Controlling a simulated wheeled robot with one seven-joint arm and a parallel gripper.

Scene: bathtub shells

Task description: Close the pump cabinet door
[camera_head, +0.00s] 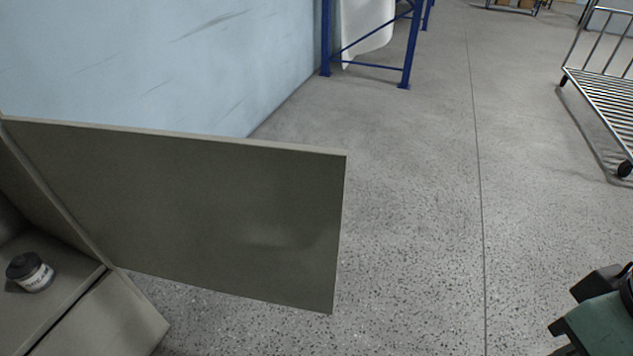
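The pump cabinet door (200,205) is a flat grey-brown panel at the left. It stands wide open, swung out to the right from the cabinet (105,315), with its free edge over the floor. The cabinet's open interior shows at the lower left. Part of my arm's end, green with black pieces, shows at the lower right corner, and my gripper (577,308) is cut off there. It is apart from the door, with bare floor between them. I cannot tell whether its fingers are open or shut.
A small jar with a dark lid (30,272) stands inside the cabinet. A pale blue wall (150,65) runs behind the door. A blue rack (408,55) stands at the back, and a metal cart (603,105) at the upper right. The floor between is clear.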

